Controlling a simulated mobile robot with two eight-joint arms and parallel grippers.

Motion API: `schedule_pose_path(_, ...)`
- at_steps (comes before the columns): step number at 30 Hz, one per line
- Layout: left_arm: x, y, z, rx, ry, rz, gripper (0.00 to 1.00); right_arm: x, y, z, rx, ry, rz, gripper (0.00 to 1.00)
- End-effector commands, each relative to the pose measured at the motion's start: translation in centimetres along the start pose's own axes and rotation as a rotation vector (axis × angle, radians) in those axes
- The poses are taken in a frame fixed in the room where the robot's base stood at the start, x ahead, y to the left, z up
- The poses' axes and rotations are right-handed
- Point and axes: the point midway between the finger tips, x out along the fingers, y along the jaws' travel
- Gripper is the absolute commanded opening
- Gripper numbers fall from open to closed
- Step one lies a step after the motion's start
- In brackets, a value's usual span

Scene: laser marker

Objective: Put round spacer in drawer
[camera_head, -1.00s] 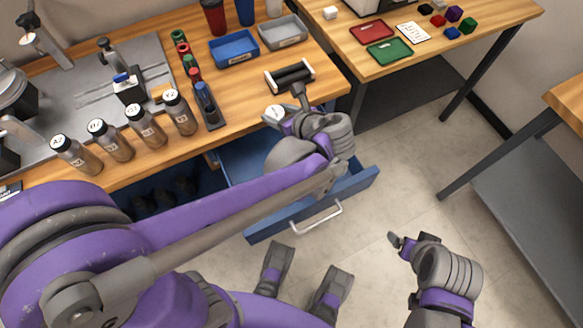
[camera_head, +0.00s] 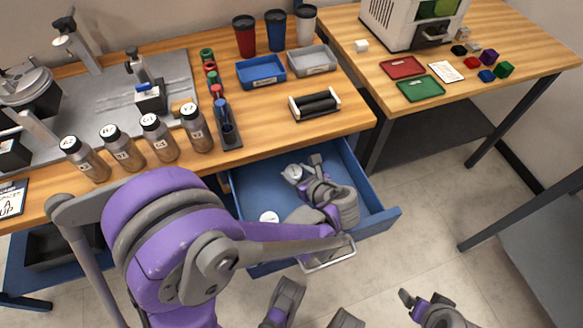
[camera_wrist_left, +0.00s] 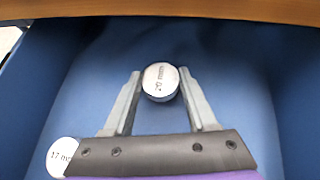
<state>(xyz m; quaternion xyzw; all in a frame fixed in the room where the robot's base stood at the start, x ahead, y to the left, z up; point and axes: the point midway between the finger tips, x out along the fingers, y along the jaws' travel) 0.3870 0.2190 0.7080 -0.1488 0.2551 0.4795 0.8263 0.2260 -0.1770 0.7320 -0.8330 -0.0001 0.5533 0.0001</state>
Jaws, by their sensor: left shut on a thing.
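The round spacer (camera_wrist_left: 160,78) is a white-topped metal disc with a printed mm label. My left gripper (camera_head: 304,167) is shut on it, with one finger on each side in the left wrist view (camera_wrist_left: 160,90). The held spacer also shows in the head view (camera_head: 292,173). The open blue drawer (camera_head: 366,184) is below the wooden bench; the gripper and spacer are within its walls. I cannot tell whether the spacer touches the drawer floor. A second spacer, marked 17 mm (camera_wrist_left: 62,157), lies in the drawer, also seen in the head view (camera_head: 268,217). My right gripper (camera_head: 411,301) is low at the bottom right, partly cut off.
The wooden bench edge (camera_head: 345,130) runs just above the drawer's back. On the bench stand a black roller holder (camera_head: 315,104), a blue tray (camera_head: 261,72), a grey tray (camera_head: 312,60) and several labelled bottles (camera_head: 159,138). The drawer floor right of the gripper looks free.

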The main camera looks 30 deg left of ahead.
Motion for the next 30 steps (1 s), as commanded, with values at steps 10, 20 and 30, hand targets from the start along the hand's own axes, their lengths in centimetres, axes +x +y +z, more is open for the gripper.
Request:
schedule_pose_path(10, 3.0, 0.0, 0.6, 0.001, 0.000, 0.000, 0.00, 0.9, 0.0, 0.3, 0.000, -0.003, 0.000, 0.88)
schedule_pose_path(20, 3.2, 0.0, 0.2, 0.001, 0.000, 0.000, 0.00, 1.2, 0.0, 0.4, 0.000, -0.004, 0.000, 0.88)
schedule_pose_path(30, 3.1, 0.0, 0.3, 0.000, 0.000, 0.000, 0.87, 1.1, 0.0, 0.3, 0.000, -0.004, 0.000, 0.88)
